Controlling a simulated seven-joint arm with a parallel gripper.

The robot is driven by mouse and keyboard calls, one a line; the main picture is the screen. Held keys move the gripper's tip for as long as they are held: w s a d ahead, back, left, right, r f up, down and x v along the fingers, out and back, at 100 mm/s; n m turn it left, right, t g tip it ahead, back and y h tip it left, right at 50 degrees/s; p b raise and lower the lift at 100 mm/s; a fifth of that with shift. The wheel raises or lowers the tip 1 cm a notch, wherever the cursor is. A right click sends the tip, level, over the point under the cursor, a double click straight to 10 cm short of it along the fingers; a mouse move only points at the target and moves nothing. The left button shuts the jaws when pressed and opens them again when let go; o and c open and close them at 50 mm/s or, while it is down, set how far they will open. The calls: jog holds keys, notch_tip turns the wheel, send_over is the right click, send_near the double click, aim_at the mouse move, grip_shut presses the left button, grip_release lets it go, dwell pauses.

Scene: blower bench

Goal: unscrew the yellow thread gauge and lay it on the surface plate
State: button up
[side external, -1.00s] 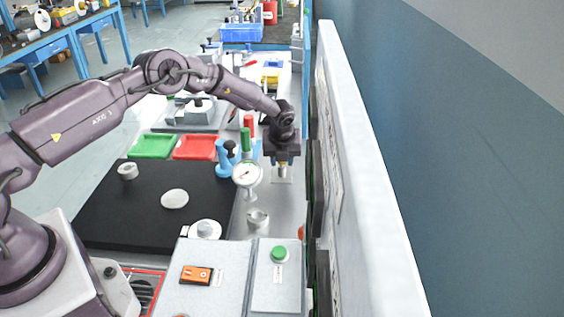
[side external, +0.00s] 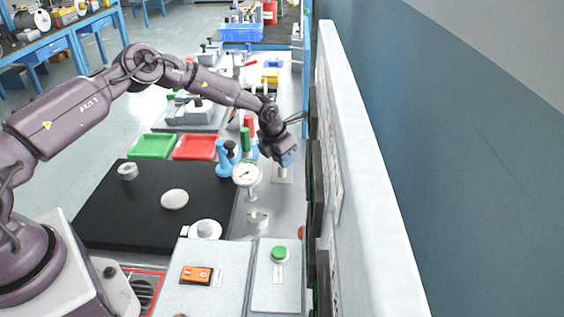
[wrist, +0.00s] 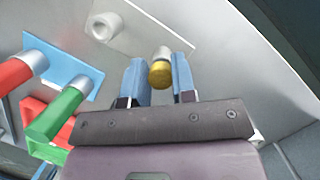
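The yellow thread gauge (wrist: 160,75) is between the two blue fingers of my gripper (wrist: 162,92) in the wrist view. Its yellow end faces the camera and its silver part points away. Both fingers appear to touch its sides. A pale hollow socket (wrist: 103,27) on a white plate stands apart from the gauge, to its upper left. In the side view my gripper (side external: 290,160) is tilted close to the pale post (side external: 283,174), and the gauge is hidden there. The black surface plate (side external: 100,215) lies to the left, well away from my gripper.
A metal ring (side external: 127,171) and a white disc (side external: 174,199) lie on the surface plate. A dial gauge (side external: 247,174) and a blue stand with red and green handles (wrist: 62,75) are near my gripper. A tall pale panel (side external: 355,150) rises on the right. Green and red trays lie behind the plate.

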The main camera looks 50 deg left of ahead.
jog(key=shift+d, duration=0.1)
grip_shut()
jog(key=n+y, duration=0.1)
jog(key=n, duration=0.3)
jog(key=shift+d, duration=0.15)
jog(key=n+y, duration=0.1)
jog(key=n, duration=0.3)
jog(key=shift+n+g, duration=0.3)
jog(key=shift+g, duration=0.1)
jog(key=n+g+y, duration=0.1)
jog(key=n, duration=0.4)
jog(key=n+g, duration=0.1)
jog(key=n, duration=0.2)
jog(key=shift+d+n+y, duration=0.1)
jog(key=shift+n+y, duration=0.2)
jog(key=shift+o, duration=2.3)
grip_release()
jog(key=shift+a, duration=0.2)
